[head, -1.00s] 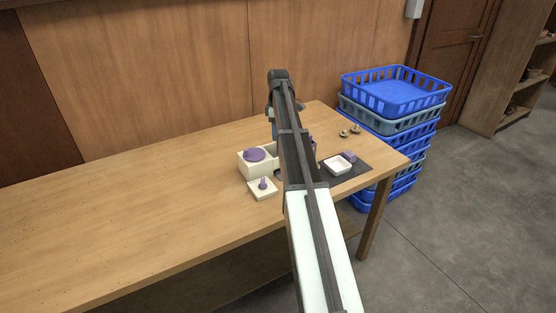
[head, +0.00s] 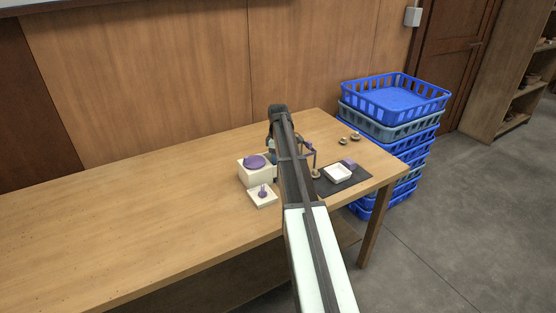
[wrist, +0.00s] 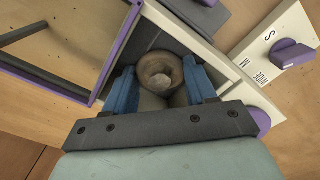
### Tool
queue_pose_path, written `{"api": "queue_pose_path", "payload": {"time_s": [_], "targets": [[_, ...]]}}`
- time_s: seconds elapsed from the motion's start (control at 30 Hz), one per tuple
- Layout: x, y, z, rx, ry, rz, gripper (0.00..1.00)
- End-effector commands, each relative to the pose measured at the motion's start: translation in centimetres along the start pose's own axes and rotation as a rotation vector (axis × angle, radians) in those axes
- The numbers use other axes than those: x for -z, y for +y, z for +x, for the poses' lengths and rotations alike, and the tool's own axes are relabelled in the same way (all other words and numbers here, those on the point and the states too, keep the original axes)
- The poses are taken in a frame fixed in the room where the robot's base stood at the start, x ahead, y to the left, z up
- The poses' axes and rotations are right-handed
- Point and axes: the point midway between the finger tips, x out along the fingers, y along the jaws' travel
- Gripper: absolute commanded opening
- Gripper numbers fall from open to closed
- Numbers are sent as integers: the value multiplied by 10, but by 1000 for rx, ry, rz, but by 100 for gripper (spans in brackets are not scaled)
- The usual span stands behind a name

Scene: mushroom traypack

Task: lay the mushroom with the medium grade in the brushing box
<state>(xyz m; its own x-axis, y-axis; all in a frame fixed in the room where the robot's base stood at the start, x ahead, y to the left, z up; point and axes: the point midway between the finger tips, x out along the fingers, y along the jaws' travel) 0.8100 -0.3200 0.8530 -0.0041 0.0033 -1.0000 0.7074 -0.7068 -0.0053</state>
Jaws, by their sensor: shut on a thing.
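My gripper (wrist: 162,84) is shut on a brown, round-capped mushroom (wrist: 158,68), its blue fingers on either side of it. In the wrist view they are over a cream box (wrist: 208,55) with a dark inside, which I take as the brushing box. Whether the mushroom touches its floor cannot be told. A purple-edged frame (wrist: 102,62) lies alongside the box at left. In the head view, my arm hides the gripper and held mushroom; part of the cream box (head: 246,176) shows with a purple disc (head: 255,161) on top.
A small cream dial unit (head: 262,202) with a purple knob (wrist: 292,53) and printed letters sits beside the box. A dark mat (head: 345,184) holds a white tray (head: 338,179) and purple block (head: 348,162). Loose mushrooms (head: 355,136) lie behind. Blue crates (head: 395,105) stand beyond the table.

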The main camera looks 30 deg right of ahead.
Motion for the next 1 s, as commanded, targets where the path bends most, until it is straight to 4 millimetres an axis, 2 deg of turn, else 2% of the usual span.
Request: {"api": "queue_pose_path", "payload": {"time_s": [0.37, 0.4, 0.5, 0.8, 1.0], "targets": [[0, 0, 3, 0, 0, 0, 41], [0, 0, 4, -1, 0, 0, 58], [0, 0, 3, -1, 0, 0, 66], [0, 0, 1, -1, 0, 0, 66], [0, 1, -20, -3, 1, 0, 66]]}}
